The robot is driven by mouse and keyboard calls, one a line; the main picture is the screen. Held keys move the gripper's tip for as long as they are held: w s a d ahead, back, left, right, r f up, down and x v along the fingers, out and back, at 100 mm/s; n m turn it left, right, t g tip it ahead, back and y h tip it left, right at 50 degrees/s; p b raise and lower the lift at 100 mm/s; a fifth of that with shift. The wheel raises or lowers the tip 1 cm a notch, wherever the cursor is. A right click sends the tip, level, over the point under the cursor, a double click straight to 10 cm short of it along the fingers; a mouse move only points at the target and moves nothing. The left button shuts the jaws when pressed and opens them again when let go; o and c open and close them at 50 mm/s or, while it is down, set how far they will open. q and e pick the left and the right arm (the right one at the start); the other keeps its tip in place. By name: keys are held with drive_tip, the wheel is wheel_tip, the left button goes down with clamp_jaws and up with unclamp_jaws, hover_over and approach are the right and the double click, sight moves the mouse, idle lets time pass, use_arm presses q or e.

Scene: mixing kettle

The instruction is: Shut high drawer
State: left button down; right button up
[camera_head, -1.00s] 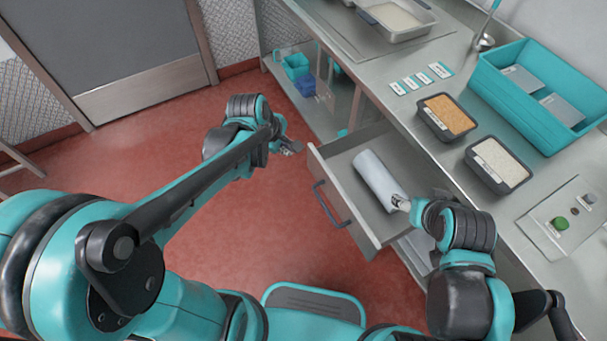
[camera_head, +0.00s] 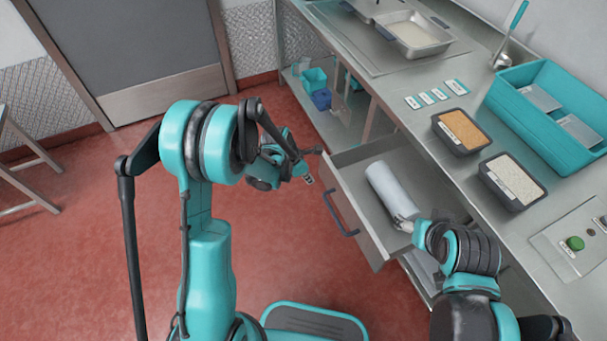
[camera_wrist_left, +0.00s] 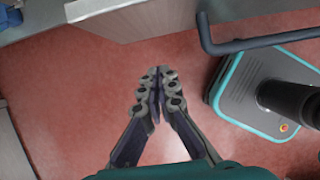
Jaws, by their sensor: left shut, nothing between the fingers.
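The high drawer (camera_head: 352,222) is open, pulled out from under the steel counter, with a dark blue handle (camera_head: 341,209) on its front. A white cylinder (camera_head: 387,187) lies inside it. My left gripper (camera_head: 309,177) is shut and empty, beside the far left corner of the drawer front, not on the handle. In the left wrist view its closed fingertips (camera_wrist_left: 160,75) point at the drawer's edge (camera_wrist_left: 130,15), with a gap of floor between; the handle (camera_wrist_left: 262,40) is at upper right. My right gripper (camera_head: 403,222) is by the drawer's near end, close to the cylinder; its fingers are too small to read.
The counter (camera_head: 400,88) above holds an orange-filled tray (camera_head: 463,131), a white-filled tray (camera_head: 513,180), a teal bin (camera_head: 545,110) and a green button (camera_head: 575,243). A lower shelf with teal and blue containers stands beyond the drawer.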

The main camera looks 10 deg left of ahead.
sight(326, 182)
use_arm(q)
drive_tip(key=shift+w+d+f+b, duration=0.35)
drive_tip(key=shift+w+d, duration=0.35)
drive_tip(key=shift+d, duration=0.25)
drive_tip(key=shift+w+d+f+b, duration=0.2)
drive_tip(key=shift+w+d+f, duration=0.2)
drive_tip(key=shift+w+d, duration=0.4)
drive_tip(key=shift+s+d, duration=0.1)
drive_tip(key=shift+s, duration=0.1)
drive_tip(key=shift+w+d, duration=0.1)
